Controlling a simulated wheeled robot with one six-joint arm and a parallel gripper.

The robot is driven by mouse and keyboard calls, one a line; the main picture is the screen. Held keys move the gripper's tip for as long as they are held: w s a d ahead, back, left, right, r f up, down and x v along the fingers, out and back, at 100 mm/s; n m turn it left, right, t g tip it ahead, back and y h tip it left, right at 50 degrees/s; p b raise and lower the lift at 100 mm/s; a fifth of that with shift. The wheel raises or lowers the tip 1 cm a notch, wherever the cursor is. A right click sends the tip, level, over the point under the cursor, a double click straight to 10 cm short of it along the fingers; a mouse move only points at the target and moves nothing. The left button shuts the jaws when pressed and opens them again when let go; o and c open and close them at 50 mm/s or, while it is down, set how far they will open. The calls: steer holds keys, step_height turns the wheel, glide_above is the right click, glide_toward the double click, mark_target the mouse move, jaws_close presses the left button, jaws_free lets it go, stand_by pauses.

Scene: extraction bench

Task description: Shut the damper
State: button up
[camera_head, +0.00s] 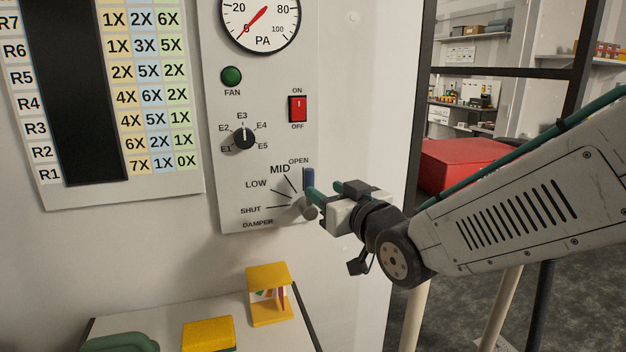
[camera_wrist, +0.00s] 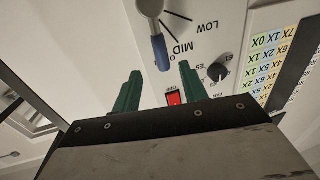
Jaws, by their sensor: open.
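The damper lever (camera_head: 309,180) has a blue handle and a grey pivot at the lower right of the white control panel. It points up beside the OPEN mark of the scale OPEN, MID, LOW, SHUT. My gripper (camera_head: 326,190) is open with green fingers, just right of the lever in the head view. In the wrist view, which shows the panel upside down, the blue handle (camera_wrist: 160,52) ends between the two fingertips of my gripper (camera_wrist: 160,72). I see no finger closed on it; contact cannot be told.
Above the lever are a red ON/OFF switch (camera_head: 298,109), a selector knob (camera_head: 244,138), a green FAN button (camera_head: 231,75) and a PA gauge (camera_head: 260,20) reading near 0. Below, a shelf (camera_head: 160,325) holds a yellow stand (camera_head: 268,272) and a yellow block (camera_head: 208,334).

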mark_target(314, 182)
steer(key=x, duration=0.7)
steer(key=shift+w+a, duration=0.25)
jaws_close()
steer(key=shift+d, duration=0.15)
